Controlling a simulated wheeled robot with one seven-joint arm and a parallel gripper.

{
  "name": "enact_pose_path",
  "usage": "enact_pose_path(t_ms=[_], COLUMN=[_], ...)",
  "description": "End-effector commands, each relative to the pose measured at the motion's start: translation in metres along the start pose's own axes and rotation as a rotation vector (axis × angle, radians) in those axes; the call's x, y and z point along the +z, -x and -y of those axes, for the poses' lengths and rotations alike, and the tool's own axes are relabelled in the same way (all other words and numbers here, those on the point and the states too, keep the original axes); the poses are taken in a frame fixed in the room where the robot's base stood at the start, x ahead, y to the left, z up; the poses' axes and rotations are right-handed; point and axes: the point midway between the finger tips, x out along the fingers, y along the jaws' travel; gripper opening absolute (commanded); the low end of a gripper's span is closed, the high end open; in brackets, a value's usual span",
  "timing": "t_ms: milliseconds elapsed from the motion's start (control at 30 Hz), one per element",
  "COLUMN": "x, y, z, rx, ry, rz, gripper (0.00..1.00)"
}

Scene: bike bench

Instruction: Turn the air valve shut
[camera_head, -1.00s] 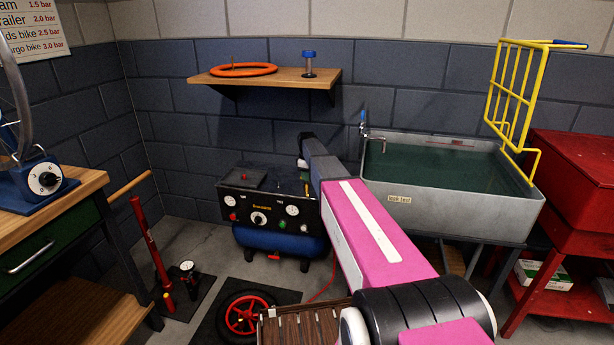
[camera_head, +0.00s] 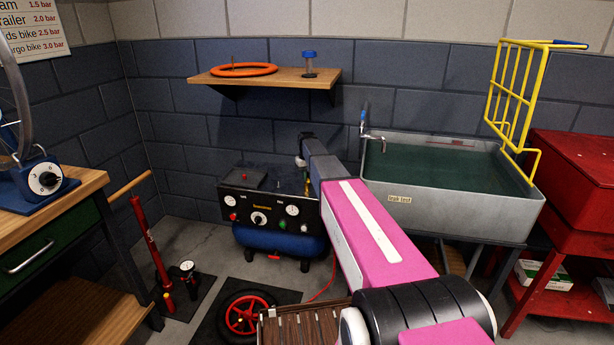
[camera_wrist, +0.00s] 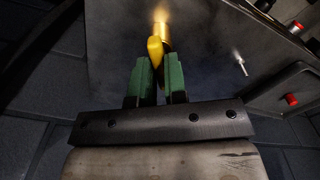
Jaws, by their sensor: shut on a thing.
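The air valve shows in the wrist view as a yellow lever (camera_wrist: 155,52) beside a bright brass fitting (camera_wrist: 163,30). My gripper (camera_wrist: 156,72) has its two green fingers closed on the lever, one on each side. The valve belongs to the compressor (camera_head: 265,209), which has a black panel with gauges and a blue tank below. In the head view my pink and grey arm reaches over the compressor's right side, and the fingertips and the valve are too hidden or small to make out clearly.
A grey sink (camera_head: 452,205) with a tap (camera_head: 373,138) stands right of my arm. A wooden shelf (camera_head: 285,80) hangs above the compressor. A red floor pump (camera_head: 148,240) and a wheel (camera_head: 243,314) are on the floor. A workbench (camera_head: 60,205) is at left.

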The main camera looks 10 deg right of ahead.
Motion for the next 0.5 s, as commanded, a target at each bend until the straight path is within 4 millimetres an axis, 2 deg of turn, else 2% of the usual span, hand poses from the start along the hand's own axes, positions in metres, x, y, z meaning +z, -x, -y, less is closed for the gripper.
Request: enact_pose_path(t_ms=[500], x=[-0.0017], y=[0.0007], z=[-0.0006], rx=[0.0], ry=[-0.423], rz=[-0.003], gripper=[0.0])
